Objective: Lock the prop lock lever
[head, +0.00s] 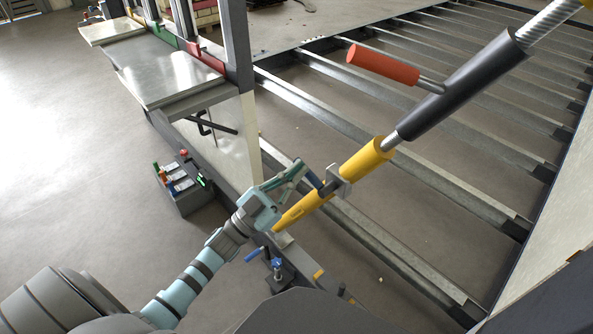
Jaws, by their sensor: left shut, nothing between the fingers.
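A slanted prop runs from lower centre to upper right. It has a yellow tube (300,208), a steel rod, a black sleeve (460,85) and a threaded end. An orange-red handle (383,65) on a thin metal stem sticks out left from the black sleeve. A grey bracket (338,181) clasps the yellow tube, with a small dark blue piece (317,182) beside it. I cannot tell for sure which part is the lock lever. My left gripper (304,172) is shut and empty, close to the blue piece; contact is unclear. My right gripper is out of view.
Parallel steel crossbeams (400,150) with open gaps fill the right side. A metal-topped bench (165,70) stands at upper left. A small grey box (183,195) with coloured handles sits left of my arm. A blue-handled fitting (277,265) is below the prop's lower end.

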